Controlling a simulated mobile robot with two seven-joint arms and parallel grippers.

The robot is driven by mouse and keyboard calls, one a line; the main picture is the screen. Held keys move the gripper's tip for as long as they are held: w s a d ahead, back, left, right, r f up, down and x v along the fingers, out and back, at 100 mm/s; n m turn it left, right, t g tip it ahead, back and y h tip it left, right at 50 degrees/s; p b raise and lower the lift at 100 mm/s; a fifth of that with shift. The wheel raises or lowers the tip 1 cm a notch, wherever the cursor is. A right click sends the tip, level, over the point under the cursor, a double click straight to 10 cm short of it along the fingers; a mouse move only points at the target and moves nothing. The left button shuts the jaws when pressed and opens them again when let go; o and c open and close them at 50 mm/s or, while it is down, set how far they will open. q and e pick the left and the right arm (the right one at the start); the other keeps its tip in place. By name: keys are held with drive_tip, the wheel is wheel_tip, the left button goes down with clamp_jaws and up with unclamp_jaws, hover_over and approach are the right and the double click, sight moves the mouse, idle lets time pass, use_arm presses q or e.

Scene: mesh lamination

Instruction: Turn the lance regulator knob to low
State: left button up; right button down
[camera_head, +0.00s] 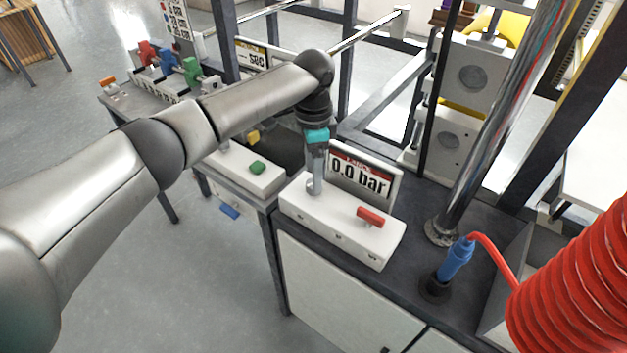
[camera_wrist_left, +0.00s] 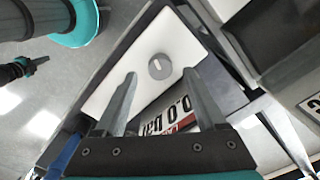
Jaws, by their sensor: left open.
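A white box (camera_head: 335,229) on the dark bench carries a display (camera_head: 362,178) reading 0.0 bar and a red lever (camera_head: 372,217). In the left wrist view, a round grey knob (camera_wrist_left: 160,66) with a short white mark sits on the white box top (camera_wrist_left: 133,52). I take it for the regulator knob; in the head view my gripper hides most of it. My left gripper (camera_head: 315,187) points down over the box's left part. In the wrist view, its open fingers (camera_wrist_left: 160,74) stand either side of the knob; I cannot tell whether they touch it. My right gripper is not in view.
A blue nozzle (camera_head: 457,258) with a red hose stands in a dark holder to the right. A steel column (camera_head: 500,130) rises behind it. Another white box with a green knob (camera_head: 257,168) lies left of my gripper. The display stands close behind the gripper.

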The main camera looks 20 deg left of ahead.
use_arm(q)
drive_tip(key=shift+f, duration=1.65)
clamp_jaws()
